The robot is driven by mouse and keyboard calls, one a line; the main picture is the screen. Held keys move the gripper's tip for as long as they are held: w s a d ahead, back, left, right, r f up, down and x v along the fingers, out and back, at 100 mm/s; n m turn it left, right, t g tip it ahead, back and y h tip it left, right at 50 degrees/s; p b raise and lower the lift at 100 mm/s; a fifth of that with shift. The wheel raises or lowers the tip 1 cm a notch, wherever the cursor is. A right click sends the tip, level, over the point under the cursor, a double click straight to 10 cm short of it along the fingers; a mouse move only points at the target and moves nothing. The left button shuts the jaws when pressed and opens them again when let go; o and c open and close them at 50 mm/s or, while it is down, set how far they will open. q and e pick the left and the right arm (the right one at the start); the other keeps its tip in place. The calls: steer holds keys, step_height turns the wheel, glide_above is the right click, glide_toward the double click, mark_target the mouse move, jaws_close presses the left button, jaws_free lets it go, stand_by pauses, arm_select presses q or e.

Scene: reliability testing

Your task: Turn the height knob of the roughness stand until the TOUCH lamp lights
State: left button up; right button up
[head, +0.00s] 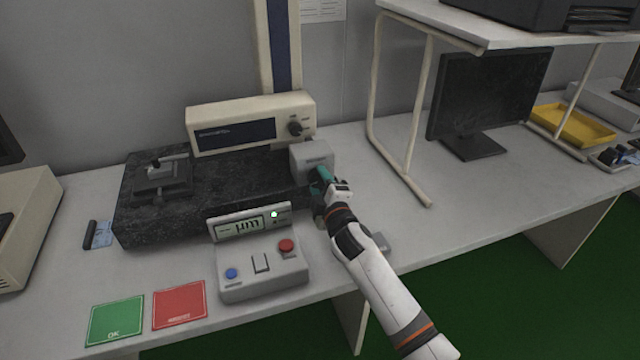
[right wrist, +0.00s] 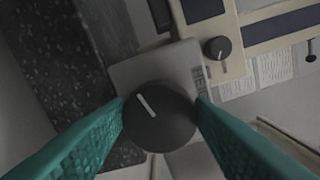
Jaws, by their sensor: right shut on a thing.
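The roughness stand has a dark granite base (head: 230,185) and a grey housing (head: 311,157) at its right end. In the right wrist view the black height knob (right wrist: 160,117) with a white pointer line sits on this housing. My right gripper (head: 322,180) reaches in from the lower right, its green fingers shut on the knob, one on each side. The knob is hidden by the gripper in the head view. A control box (head: 262,272) in front has a display reading µm and a lit green lamp (head: 274,214); its label is too small to read. My left gripper is not seen.
Green OK (head: 115,320) and red (head: 180,305) cards lie at the front left. A shelf frame (head: 421,120) and monitor (head: 490,95) stand to the right.

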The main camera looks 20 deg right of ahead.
steer(key=o, duration=1)
steer(key=s, duration=1.2)
steer(key=shift+d, duration=0.25)
